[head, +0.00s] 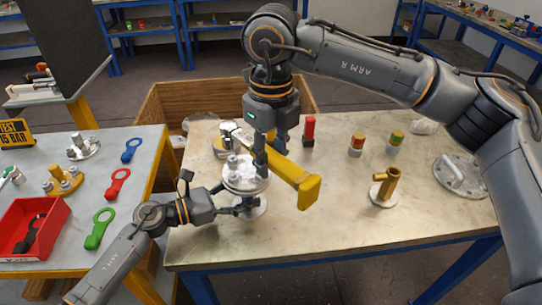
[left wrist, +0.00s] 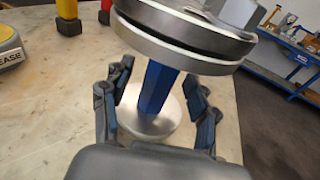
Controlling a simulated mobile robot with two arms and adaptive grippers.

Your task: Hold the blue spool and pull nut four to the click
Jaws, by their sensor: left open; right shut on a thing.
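The spool stands on the pale table, its silvery flange (head: 240,178) on top. In the left wrist view its blue body (left wrist: 156,88) rises from a round metal base (left wrist: 152,120) to stacked flange discs (left wrist: 180,40). My left gripper (head: 250,207) is open, its fingers (left wrist: 158,108) on either side of the blue body with gaps visible. My right gripper (head: 262,168) is shut on a long yellow-handled wrench (head: 308,190) above the flange. The wrench's head is at the flange's far side, partly hidden by my gripper. I cannot tell which nut it is on.
A brass fitting (head: 384,187), a red bottle (head: 309,131) and two small capped containers (head: 356,146) stand to the right. A wooden crate (head: 160,110) is behind. The left table holds coloured ring spanners (head: 117,184) and a red tray (head: 60,240). The front right tabletop is clear.

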